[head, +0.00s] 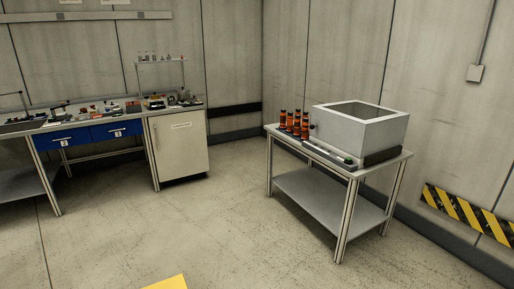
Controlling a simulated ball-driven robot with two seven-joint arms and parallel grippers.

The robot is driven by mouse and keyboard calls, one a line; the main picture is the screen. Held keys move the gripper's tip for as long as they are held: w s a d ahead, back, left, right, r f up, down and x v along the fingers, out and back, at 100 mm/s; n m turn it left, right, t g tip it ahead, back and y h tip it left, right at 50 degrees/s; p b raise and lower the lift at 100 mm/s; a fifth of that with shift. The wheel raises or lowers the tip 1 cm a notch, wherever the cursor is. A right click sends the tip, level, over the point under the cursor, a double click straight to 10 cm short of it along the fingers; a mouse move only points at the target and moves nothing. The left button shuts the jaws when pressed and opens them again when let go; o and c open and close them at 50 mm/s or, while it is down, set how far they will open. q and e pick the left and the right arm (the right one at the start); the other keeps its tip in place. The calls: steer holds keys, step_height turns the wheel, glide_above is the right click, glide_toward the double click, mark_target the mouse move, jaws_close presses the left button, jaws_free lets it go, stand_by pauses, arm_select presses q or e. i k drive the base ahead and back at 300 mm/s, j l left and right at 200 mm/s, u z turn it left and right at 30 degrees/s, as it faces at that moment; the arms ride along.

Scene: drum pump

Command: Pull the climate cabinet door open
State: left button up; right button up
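The climate cabinet is most likely the pale grey cabinet (181,146) under the right end of the long workbench, at the left of the head view. A small label strip shows near the top of its front, too small to read. Its door looks closed, with a thin upright handle near the left edge. Neither of my grippers is in view.
The workbench (75,122) carries many small items and has two blue drawers (66,140). A side table (328,195) at right holds a grey open-topped box (360,132) and several orange-black cylinders (293,122). The floor (190,225) between is clear, with a yellow patch (167,283) at the bottom.

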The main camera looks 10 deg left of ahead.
mark_target(179, 141)
steer(key=i+l+z, duration=0.1)
steer(key=i+z, duration=0.25)
steer(key=i, duration=1.3)
steer(key=i+j+u, duration=0.1)
steer(key=i+u, duration=0.25)
steer(key=i+l+u, duration=0.1)
steer(key=i+u, duration=0.3)
steer(key=i, duration=0.15)
steer(key=i+l+u, duration=0.2)
steer(key=i+u, duration=0.15)
steer(key=i+j+u, duration=0.2)
steer(key=i+u, duration=0.25)
steer(key=i, duration=0.15)
steer(key=i+u, duration=0.4)
steer(key=i, duration=0.25)
steer(key=i+l+u, duration=0.25)
steer(key=i+u, duration=0.2)
steer(key=i, duration=0.15)
steer(key=i+j, duration=0.2)
steer(key=i, duration=0.15)
steer(key=i+j+u, duration=0.1)
steer(key=i, duration=0.25)
steer(key=i+j+u, duration=0.1)
steer(key=i+j, duration=0.15)
steer(key=i+z, duration=0.1)
steer(key=z, duration=1.2)
steer(key=i+l+u, duration=0.2)
steer(key=i+l, duration=0.4)
